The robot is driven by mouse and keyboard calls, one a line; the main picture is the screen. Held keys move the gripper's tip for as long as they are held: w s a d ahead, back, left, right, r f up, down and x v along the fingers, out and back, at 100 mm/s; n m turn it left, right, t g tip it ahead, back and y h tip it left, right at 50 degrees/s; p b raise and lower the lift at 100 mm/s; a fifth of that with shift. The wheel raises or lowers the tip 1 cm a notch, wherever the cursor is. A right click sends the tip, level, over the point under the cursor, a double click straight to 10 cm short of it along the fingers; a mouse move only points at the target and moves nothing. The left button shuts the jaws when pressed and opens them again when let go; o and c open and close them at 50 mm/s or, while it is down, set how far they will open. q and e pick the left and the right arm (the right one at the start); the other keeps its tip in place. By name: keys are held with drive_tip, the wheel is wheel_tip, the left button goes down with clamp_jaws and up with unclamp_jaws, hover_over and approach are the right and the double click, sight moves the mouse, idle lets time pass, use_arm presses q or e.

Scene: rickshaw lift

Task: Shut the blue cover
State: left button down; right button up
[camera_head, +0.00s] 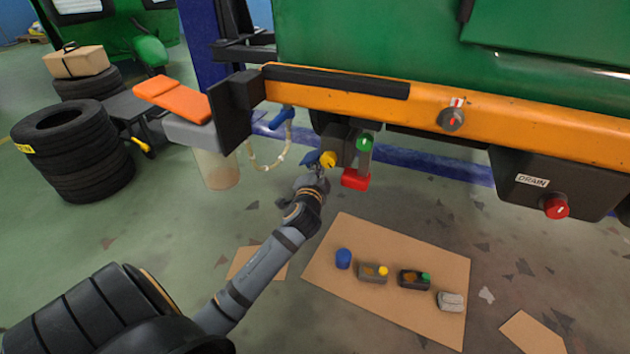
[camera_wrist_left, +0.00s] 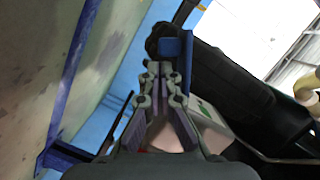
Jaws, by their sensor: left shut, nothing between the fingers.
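A small blue cover (camera_head: 311,158) stands out to the left of a yellow round cap (camera_head: 328,159) on a dark box (camera_head: 341,141) under the orange beam. It appears swung away from the yellow cap, partly hidden by my gripper. In the left wrist view the blue cover (camera_wrist_left: 174,47) lies just past the fingertips, against a dark round part. My left gripper (camera_head: 317,181) is shut and empty, just below the cover; contact cannot be told. Its closed fingers also show in the wrist view (camera_wrist_left: 165,76). My right gripper is not in view.
A green cap (camera_head: 364,143) and red block (camera_head: 355,180) hang right of the box. The orange beam (camera_head: 380,101) runs above. A cardboard sheet (camera_head: 325,285) with several small parts lies on the floor. Stacked tyres (camera_head: 75,160) stand at left.

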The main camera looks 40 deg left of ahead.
use_arm(q)
drive_tip(key=shift+w+a, duration=0.3)
drive_tip(key=shift+w, duration=0.3)
